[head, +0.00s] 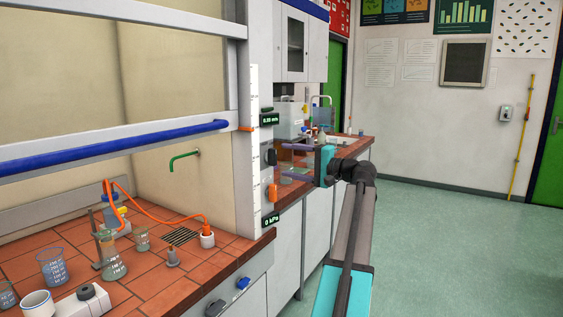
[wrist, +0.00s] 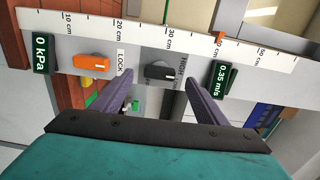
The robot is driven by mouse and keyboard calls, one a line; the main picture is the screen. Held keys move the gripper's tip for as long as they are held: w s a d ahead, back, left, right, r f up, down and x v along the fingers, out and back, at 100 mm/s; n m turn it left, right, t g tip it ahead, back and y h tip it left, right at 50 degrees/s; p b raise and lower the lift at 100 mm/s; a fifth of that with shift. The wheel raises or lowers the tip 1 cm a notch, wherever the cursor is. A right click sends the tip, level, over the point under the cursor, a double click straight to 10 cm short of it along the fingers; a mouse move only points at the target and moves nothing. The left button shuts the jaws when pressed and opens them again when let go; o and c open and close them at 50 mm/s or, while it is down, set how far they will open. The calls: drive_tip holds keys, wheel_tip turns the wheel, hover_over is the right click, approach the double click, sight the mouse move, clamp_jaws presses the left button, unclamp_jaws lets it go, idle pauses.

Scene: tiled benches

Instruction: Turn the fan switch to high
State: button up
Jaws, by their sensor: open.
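The black knob (head: 269,154), which appears to be the fan switch, is on the white post of the fume hood. In the wrist view the black knob (wrist: 160,72) has its long grip lying across the picture, with a white mark near its right part. The word HIGH (wrist: 182,68) is printed to its right. My gripper (head: 283,162) is open in front of the post. In the wrist view my gripper (wrist: 158,80) has one purple finger on each side of the knob in the picture. I cannot tell whether the fingers touch it.
An orange knob (wrist: 92,62) by the word LOCK is to the left in the wrist view, below the black one in the head view. Displays read 0.35 m/s (wrist: 224,80) and 0 kPa (wrist: 41,52). Glassware such as a beaker (head: 52,267) stands on the tiled bench (head: 165,290).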

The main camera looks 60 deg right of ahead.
drive_tip(key=s, duration=0.8)
drive_tip(key=shift+s+b, duration=0.2)
drive_tip(key=shift+b, duration=0.1)
